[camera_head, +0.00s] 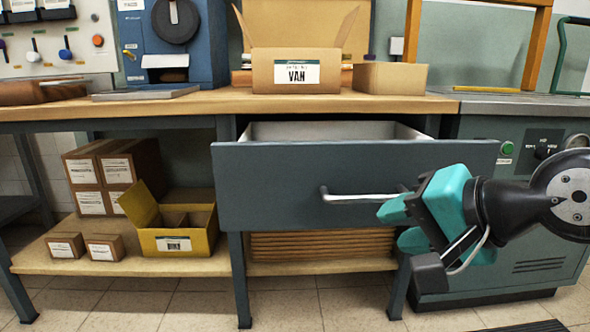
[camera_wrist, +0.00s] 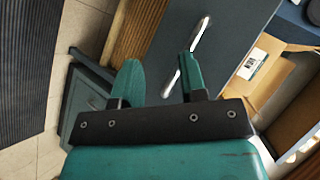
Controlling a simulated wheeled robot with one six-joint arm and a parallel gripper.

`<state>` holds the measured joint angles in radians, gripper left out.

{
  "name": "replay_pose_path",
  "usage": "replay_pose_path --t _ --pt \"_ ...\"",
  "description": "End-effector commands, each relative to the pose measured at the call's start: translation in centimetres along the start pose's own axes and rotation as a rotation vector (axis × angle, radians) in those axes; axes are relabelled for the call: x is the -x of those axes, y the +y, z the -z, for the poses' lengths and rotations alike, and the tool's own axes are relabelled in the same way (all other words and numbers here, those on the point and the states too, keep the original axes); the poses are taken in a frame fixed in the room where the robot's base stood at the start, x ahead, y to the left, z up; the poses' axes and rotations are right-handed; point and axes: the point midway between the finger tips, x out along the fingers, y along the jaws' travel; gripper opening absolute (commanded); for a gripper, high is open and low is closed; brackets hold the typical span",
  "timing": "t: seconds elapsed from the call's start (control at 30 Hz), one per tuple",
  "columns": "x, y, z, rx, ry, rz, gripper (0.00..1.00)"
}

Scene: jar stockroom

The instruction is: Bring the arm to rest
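My gripper (camera_head: 393,227) has teal fingers and is at the right end of the pulled-out drawer's front. In the wrist view my gripper (camera_wrist: 160,66) is open, with an empty gap between its two fingers. The drawer (camera_head: 262,190) is dark grey-blue and stands partly open under the workbench. Its silver bar handle (camera_head: 350,197) runs along the front, and my gripper hides its right end in the head view. In the wrist view the handle (camera_wrist: 197,35) passes behind one finger; I cannot tell whether they touch.
On the workbench (camera_head: 215,104) stand an open box labelled VAN (camera_head: 262,74) and a smaller carton (camera_head: 390,76). A yellow bin (camera_head: 178,241) and brown boxes sit on the lower shelf. A grey-green machine cabinet (camera_head: 540,240) stands behind my arm. Open floor lies in front.

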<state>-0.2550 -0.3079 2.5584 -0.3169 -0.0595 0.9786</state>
Motion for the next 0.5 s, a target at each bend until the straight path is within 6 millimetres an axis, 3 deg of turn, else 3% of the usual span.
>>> replay_pose_path --t 0.17,0.4,0.47,0.5 --pt "3.0 -0.5 -2.6 0.319 -0.220 -0.150 0.39" --pt "9.6 -0.1 -6.5 0.866 -0.692 -0.247 0.39" --pt "11.7 -0.1 -7.1 0.991 -0.821 -0.237 0.39" --pt "12.4 -1.0 -6.6 0.995 -0.820 -0.236 0.39"
